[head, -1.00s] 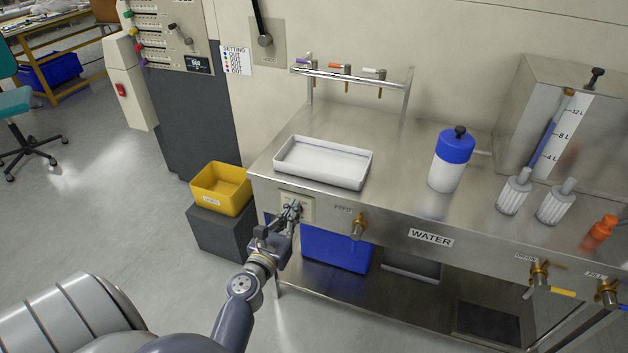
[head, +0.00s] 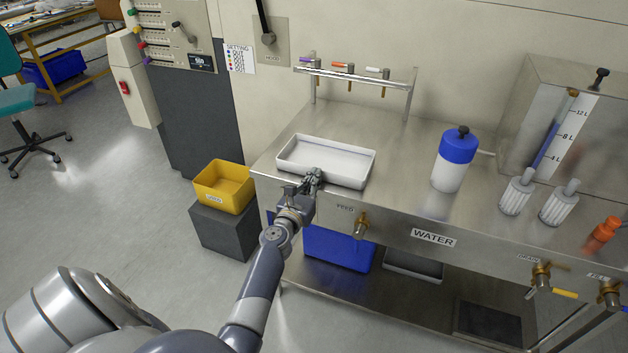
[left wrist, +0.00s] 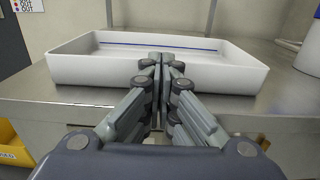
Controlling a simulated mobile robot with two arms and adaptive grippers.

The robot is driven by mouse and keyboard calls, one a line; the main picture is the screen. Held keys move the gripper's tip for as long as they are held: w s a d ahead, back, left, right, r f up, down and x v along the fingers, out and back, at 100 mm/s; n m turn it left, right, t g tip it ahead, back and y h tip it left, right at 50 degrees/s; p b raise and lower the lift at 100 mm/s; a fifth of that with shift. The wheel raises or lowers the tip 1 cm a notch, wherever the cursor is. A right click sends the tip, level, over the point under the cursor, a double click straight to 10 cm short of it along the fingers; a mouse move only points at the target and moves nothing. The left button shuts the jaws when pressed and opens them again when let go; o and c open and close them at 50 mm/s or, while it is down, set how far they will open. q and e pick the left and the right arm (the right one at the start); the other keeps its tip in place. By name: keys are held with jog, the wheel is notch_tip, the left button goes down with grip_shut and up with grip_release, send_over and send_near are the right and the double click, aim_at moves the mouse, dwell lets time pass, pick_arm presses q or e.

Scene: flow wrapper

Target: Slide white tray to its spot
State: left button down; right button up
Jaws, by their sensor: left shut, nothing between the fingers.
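The white tray (head: 335,160) is a shallow, empty rectangular tray lying flat on the left part of the steel bench, near its front edge. In the left wrist view the tray (left wrist: 90,72) fills the upper middle, with a blue line along its inner far wall. My left gripper (head: 314,173) is shut and empty at the tray's front wall. Its closed fingertips (left wrist: 165,60) overlap that wall in the left wrist view; I cannot tell whether they touch it. My right gripper is not in view.
The steel bench (head: 405,190) has free room right of the tray, up to a blue-capped white bottle (head: 452,165). A rail with taps (head: 350,72) stands behind the tray. A yellow bin (head: 222,188) sits lower left. A brass feed valve (head: 361,224) projects from the bench front.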

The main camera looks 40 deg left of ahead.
aim_at(322, 168)
pick_arm(q)
jog(key=shift+w+a, duration=0.1)
jog(key=shift+w, duration=0.2)
jog(key=b+x, duration=0.2)
jog(key=x, duration=0.3)
jog(key=shift+w+f, duration=0.15)
jog(key=shift+w, duration=0.1)
jog(key=shift+w+a, duration=0.15)
jog(key=shift+w, duration=0.4)
